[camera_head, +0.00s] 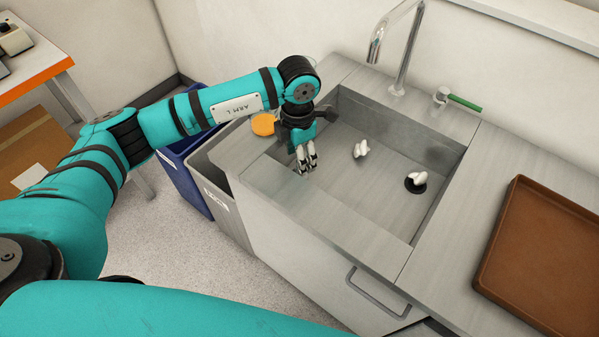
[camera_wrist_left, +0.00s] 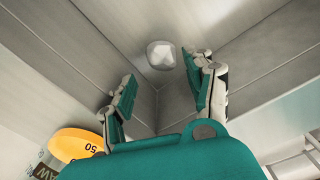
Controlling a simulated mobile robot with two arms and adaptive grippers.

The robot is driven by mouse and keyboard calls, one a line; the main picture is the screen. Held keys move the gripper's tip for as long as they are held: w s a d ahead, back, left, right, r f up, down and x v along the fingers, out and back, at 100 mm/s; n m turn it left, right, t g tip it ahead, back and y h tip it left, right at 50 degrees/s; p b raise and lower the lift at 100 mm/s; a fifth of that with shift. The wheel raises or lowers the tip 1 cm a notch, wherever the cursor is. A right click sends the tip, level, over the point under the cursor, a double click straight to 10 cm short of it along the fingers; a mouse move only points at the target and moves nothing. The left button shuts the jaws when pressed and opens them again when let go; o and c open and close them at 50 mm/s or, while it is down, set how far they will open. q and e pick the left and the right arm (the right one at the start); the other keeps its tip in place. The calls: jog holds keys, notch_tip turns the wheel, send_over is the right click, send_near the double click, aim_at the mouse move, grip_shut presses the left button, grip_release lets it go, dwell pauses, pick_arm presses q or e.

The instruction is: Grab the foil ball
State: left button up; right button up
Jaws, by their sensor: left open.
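A pale silvery faceted ball (camera_wrist_left: 160,54), which looks like the foil ball, lies in the sink near a corner in the left wrist view. It is ahead of my left gripper and roughly between its spread fingers, apart from them. In the head view my left gripper (camera_head: 306,158) points down over the left part of the sink (camera_head: 345,218), open and empty; its open fingers also show in the left wrist view (camera_wrist_left: 165,92). Two whitish crumpled lumps (camera_head: 361,149) (camera_head: 417,179) lie in the sink, the right one at the drain. My right gripper is not in view.
A yellow-orange disc (camera_head: 263,124) sits on the counter left of the sink. A tap (camera_head: 402,55) with a green-handled lever (camera_head: 464,103) stands behind. A brown tray (camera_head: 545,255) lies on the right counter. Grey (camera_head: 215,190) and blue bins stand left of the counter.

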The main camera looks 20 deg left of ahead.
pick_arm(q)
jog(key=shift+f, duration=0.6)
jog(key=shift+s+f, duration=0.15)
jog(key=shift+f, duration=0.2)
notch_tip(320, 180, down, 4)
jog(key=shift+s+r+p, duration=0.1)
jog(key=shift+r+p, duration=0.1)
jog(key=shift+p, duration=0.6)
jog(key=shift+f, duration=0.45)
jog(key=c, duration=0.7)
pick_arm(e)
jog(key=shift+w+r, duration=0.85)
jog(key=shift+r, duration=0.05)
pick_arm(q)
jog(key=shift+r, duration=0.15)
